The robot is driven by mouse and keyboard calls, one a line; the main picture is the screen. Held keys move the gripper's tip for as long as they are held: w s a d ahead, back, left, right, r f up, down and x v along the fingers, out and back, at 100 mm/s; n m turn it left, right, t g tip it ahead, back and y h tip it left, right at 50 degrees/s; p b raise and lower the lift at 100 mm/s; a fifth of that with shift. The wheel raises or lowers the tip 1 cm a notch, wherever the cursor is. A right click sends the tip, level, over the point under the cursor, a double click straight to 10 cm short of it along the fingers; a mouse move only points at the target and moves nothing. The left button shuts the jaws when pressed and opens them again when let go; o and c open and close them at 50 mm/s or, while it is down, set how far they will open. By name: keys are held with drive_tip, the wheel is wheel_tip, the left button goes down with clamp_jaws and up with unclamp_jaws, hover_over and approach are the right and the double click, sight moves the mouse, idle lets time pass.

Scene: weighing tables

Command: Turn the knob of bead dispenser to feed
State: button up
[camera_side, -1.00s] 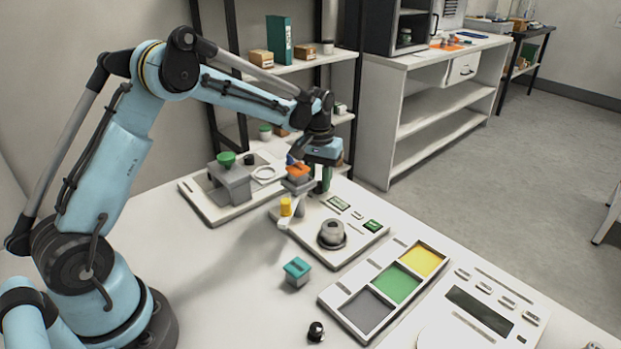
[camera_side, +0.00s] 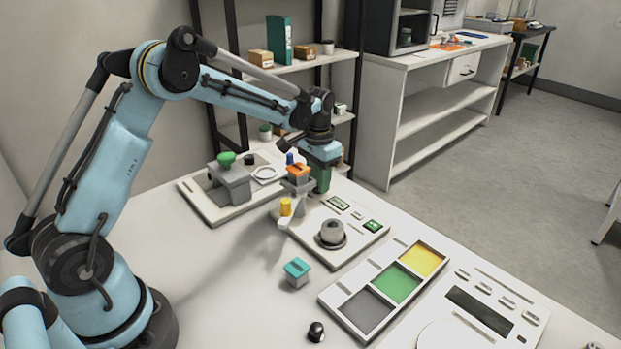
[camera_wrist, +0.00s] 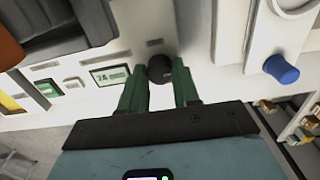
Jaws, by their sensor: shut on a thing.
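The bead dispenser shows in the side view as a grey body with an orange top (camera_side: 298,172) on a pale base plate (camera_side: 302,232). In the wrist view a dark round knob (camera_wrist: 160,68) sits on the pale panel beside a small display (camera_wrist: 110,76). My gripper (camera_wrist: 160,80) has its two green fingers on either side of this knob, shut on it. In the side view my gripper (camera_side: 321,188) is down just right of the orange top, and the knob is hidden there.
A blue cap (camera_wrist: 281,69) stands right of the fingers in the wrist view. In the side view, a grey unit with a green top (camera_side: 226,159) stands left. A teal-topped box (camera_side: 297,270) and a three-colour tray (camera_side: 345,318) are nearer. Bare table lies left of the box.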

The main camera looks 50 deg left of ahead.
drive_tip(key=o, duration=1.1)
drive_tip(key=shift+c, duration=0.2)
wheel_tip(320, 180, up, 12)
drive_tip(key=shift+r, duration=0.1)
